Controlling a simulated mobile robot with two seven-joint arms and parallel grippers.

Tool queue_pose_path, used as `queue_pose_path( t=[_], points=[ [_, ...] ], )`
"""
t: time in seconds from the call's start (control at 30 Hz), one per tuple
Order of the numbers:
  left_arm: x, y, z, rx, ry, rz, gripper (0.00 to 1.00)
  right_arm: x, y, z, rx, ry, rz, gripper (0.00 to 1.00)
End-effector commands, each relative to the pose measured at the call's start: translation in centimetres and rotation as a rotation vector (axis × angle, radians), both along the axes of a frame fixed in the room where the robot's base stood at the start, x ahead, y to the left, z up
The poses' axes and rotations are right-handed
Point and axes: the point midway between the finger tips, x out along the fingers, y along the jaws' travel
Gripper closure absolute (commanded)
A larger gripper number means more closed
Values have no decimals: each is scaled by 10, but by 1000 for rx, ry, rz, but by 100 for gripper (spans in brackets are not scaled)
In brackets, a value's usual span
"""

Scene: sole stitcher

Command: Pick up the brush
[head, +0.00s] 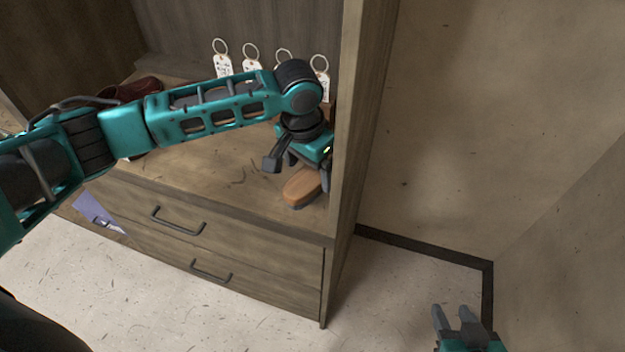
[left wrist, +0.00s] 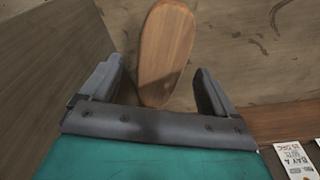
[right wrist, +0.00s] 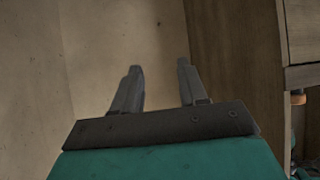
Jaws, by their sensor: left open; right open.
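The brush (head: 302,187) has an oblong brown wooden back and lies on the cabinet shelf near the right side wall. In the left wrist view the brush (left wrist: 166,50) lies ahead of and partly between the open fingers, its near end darkened by shadow. My left gripper (head: 298,168) is open and empty at the brush's far side; the fingers (left wrist: 158,90) stand to either side of its near end, with gaps visible. My right gripper (head: 455,316) is open and empty, low at the right, away from the cabinet; its fingers (right wrist: 158,85) also show in the right wrist view.
The cabinet's right side panel (head: 358,110) stands close to the left gripper. Several white tags on rings (head: 251,60) hang at the back. Dark red shoes (head: 130,92) sit on the shelf at left. Drawers with handles (head: 180,222) are below. The shelf's middle is mostly clear.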

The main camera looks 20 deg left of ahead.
Motion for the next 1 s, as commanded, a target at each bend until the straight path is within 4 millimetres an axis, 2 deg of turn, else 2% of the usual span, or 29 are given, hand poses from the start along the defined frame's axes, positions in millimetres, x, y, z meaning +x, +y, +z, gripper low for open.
queue_pose_path(
  t=[0.1,0.23,0.53,1.0],
  points=[
    [7,-2,-21,1,1,1,11,0,2,-6,3,5,3,57],
    [8,-3,-36,1,0,-1,11,2,5,-5,9,1,9,57],
    [9,-3,-40,1,-1,-1,11,7,8,3,15,-18,12,57],
    [9,-3,-40,0,-1,0,55,6,5,0,9,-11,8,57]
  ],
)
